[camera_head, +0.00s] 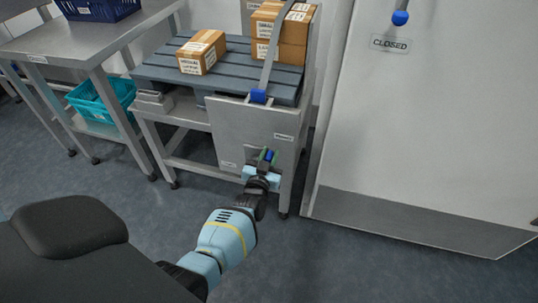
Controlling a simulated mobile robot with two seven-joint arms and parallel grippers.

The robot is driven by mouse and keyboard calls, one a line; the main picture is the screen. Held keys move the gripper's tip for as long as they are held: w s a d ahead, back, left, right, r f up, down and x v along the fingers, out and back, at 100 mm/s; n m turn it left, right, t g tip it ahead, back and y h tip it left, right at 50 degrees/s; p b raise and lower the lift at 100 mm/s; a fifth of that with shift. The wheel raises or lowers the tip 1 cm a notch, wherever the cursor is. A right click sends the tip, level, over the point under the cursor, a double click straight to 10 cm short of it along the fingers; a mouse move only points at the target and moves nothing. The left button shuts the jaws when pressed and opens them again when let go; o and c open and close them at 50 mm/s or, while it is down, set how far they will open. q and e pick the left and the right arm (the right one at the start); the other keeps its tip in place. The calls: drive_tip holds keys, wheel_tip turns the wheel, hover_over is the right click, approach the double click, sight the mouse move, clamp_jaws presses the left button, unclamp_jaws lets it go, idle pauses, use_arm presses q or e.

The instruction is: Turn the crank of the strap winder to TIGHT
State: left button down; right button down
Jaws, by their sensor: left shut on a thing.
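The strap winder's metal panel (240,128) is upright on the front of a pallet stand. A grey strap (271,58) runs down over the boxes to a blue fitting (258,96) at the panel's top edge. My left gripper (266,160) is at the lower right of the panel, shut on the blue crank (268,155). The gripper hides most of the crank. Small labels (284,137) are on the panel, too small to read. My right gripper is not in view.
Cardboard boxes (202,52) sit on the grey slatted pallet (238,72). A steel table (75,42) with a teal crate (92,102) on its lower shelf stands at the left. A white door marked CLOSED (420,120) is at the right. The floor in front is clear.

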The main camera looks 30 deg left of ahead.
use_arm(q)
drive_tip(key=c, duration=1.2)
unclamp_jaws()
drive_tip(key=shift+d+f, duration=0.45)
drive_tip(key=shift+a, duration=0.2)
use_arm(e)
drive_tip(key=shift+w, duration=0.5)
use_arm(q)
drive_tip(key=shift+s+r, duration=0.1)
drive_tip(key=shift+s, duration=0.05)
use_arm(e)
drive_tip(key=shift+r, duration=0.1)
use_arm(q)
drive_tip(key=shift+s, duration=0.3)
drive_tip(key=p+v, duration=0.2)
drive_tip(key=v, duration=0.5)
drive_tip(key=shift+p, duration=0.4)
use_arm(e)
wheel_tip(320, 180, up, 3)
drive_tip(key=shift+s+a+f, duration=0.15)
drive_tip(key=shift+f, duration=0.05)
use_arm(q)
drive_tip(key=shift+d, duration=0.1)
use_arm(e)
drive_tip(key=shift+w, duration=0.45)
